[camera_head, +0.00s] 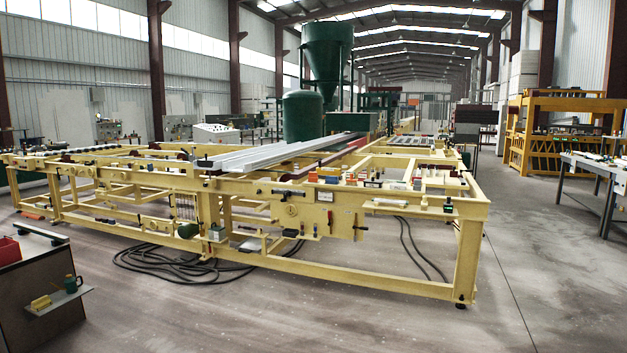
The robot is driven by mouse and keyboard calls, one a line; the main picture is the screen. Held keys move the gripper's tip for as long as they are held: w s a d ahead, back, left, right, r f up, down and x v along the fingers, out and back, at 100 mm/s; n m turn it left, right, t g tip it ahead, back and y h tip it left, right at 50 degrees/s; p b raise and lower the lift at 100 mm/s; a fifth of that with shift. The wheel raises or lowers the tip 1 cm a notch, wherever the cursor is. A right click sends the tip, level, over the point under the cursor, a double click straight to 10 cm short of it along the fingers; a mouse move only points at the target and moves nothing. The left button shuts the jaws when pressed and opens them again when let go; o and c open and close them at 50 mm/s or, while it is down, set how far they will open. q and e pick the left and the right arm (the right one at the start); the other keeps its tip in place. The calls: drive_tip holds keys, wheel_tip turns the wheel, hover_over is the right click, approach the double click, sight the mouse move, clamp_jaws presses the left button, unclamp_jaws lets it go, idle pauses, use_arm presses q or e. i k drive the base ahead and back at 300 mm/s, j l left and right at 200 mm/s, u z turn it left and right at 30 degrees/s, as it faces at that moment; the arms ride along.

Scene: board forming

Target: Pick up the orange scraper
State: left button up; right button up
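I cannot single out the orange scraper at this distance. Several small orange, red and blue items (391,185) sit along the near right rail of a long yellow machine frame (350,278). A small orange-red piece (326,196) shows on the front of that frame. Another orange thing (33,216) shows low at the frame's left end. All of them are too small to tell their shape. Neither of my grippers is in view.
Black cables (165,262) lie on the floor by the frame. A worktable (597,166) stands at right.

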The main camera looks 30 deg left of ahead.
sight(312, 175)
drive_tip(key=i+j+u, duration=0.7)
drive_tip(key=i, duration=0.65)
drive_tip(key=i+u, duration=0.4)
drive_tip(key=i, duration=3.2)
